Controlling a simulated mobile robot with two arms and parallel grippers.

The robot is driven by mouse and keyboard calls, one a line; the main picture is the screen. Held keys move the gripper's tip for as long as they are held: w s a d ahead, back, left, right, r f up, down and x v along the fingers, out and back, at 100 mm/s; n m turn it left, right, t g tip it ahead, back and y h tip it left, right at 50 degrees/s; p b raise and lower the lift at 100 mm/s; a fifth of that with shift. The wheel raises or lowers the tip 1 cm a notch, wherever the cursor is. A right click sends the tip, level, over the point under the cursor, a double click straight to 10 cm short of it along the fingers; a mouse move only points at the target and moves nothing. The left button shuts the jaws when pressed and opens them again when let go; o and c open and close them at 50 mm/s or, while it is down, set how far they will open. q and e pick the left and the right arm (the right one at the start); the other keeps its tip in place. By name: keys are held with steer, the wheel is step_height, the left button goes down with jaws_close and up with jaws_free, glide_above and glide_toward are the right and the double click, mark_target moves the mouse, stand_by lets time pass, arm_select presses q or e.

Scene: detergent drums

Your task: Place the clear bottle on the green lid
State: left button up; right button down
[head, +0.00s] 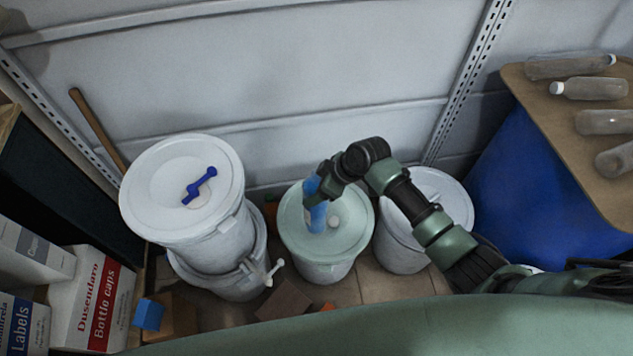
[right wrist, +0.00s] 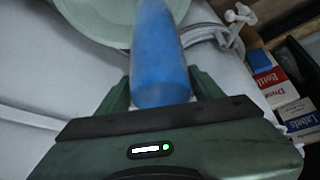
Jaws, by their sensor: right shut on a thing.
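The pale green lid (head: 354,222) covers the middle drum in the head view. I cannot tell whether the bottle touches the lid. Clear bottles with white caps (head: 592,88) lie on their sides on the brown table at the right. My left gripper is not in view.
White drums stand left (head: 225,235) and right (head: 440,190) of the green-lidded drum. A blue tool (head: 200,186) lies on the left drum's white lid. The brown tabletop (head: 540,100) has a blue side below. Boxes (head: 92,300) fill the lower left. A panelled wall is behind.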

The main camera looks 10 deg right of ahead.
steer(key=shift+f, duration=1.55)
steer(key=shift+f, duration=0.15)
steer(key=shift+c, duration=1.3)
jaws_free()
steer(key=shift+s+f, duration=0.1)
steer(key=v, duration=1.2)
steer(key=shift+p, duration=0.4)
